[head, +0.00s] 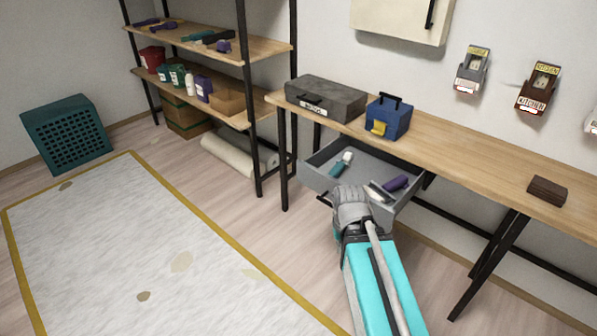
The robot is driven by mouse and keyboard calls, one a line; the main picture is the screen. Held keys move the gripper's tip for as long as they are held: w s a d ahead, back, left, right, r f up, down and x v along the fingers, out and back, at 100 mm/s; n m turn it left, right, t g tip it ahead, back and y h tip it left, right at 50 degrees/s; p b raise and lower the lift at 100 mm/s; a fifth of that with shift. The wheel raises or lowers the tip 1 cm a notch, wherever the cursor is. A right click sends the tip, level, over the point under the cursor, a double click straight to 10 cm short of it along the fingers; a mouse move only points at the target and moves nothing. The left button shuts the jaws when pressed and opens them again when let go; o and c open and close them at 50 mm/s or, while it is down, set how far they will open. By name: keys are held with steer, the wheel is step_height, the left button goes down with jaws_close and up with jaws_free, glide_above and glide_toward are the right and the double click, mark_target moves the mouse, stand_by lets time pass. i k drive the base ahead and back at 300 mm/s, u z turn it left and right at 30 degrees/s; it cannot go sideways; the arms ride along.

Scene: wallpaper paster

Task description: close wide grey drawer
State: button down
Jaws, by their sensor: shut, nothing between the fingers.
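The wide grey drawer (314,177) is pulled out from under the wooden bench top (450,142), open toward me. Inside it lie a teal-handled tool with a white end (342,164) and a purple item (396,183). My arm reaches up from the bottom of the view, and my gripper (380,191) is at the drawer's front, over its right half. The gripper is shut and appears empty. It hides part of the drawer front, and I cannot tell whether it touches it.
A dark grey case (325,98), a blue box (389,118) and a brown block (547,191) stand on the bench. A loaded shelf rack (250,100) stands left of it. A teal crate (67,134) and a yellow-bordered mat (150,250) are on the floor at left.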

mark_target(368, 163)
steer(key=z, duration=0.05)
steer(key=k, duration=1.05)
steer(key=z, duration=0.25)
steer(key=i, duration=1.5)
